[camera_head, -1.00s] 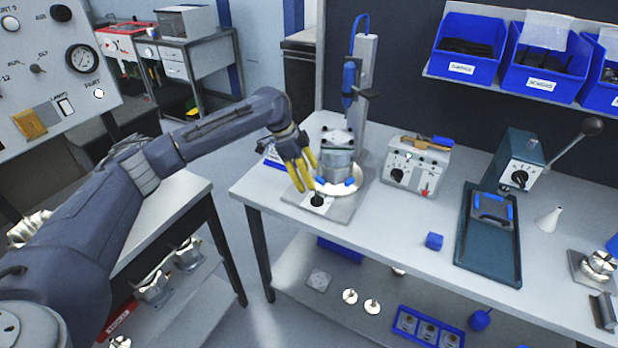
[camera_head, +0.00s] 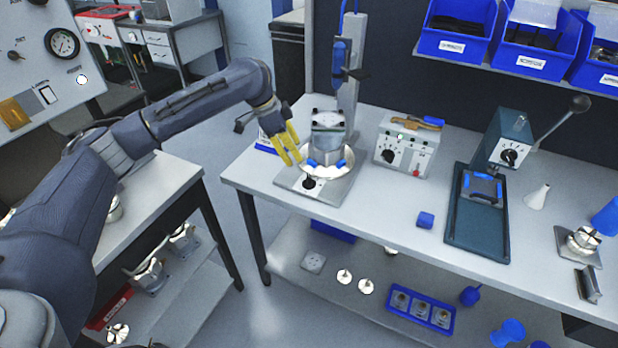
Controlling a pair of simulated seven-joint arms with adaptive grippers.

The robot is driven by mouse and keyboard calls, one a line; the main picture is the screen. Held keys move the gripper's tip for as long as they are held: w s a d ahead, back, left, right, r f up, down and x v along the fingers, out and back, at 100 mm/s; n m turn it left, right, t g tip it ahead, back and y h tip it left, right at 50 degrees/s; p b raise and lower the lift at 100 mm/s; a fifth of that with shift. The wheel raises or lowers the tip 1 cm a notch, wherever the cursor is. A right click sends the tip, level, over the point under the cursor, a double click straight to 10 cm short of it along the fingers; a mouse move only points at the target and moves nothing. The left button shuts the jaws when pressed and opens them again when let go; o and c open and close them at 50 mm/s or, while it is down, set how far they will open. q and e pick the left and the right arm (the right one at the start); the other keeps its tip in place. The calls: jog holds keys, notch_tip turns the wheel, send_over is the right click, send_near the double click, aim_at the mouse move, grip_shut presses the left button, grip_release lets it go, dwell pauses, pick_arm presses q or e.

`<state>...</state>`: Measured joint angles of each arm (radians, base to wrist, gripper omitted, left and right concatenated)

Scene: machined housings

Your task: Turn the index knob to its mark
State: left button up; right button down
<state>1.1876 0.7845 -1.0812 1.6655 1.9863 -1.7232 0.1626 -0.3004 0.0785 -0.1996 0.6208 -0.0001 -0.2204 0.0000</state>
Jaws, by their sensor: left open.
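The small black knob (camera_head: 309,183), which I take as the index knob, sits on a pale plate at the front of a grey fixture base (camera_head: 328,197). Its pointer and mark are too small to read. Behind it, a metal housing (camera_head: 328,142) stands on a round silver plate (camera_head: 343,171) with blue clamps. My left gripper (camera_head: 290,162) has yellow fingers, open and with nothing visible between them. It is above and left of the knob, apart from it, beside the housing. My right gripper is not in view.
A press column (camera_head: 350,90) rises behind the housing. Bench top between fixture and block is clear.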

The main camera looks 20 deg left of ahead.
aim_at(309, 177)
pick_arm(q)
jog(key=x, duration=1.2)
jog(key=shift+d+f, duration=0.1)
grip_shut()
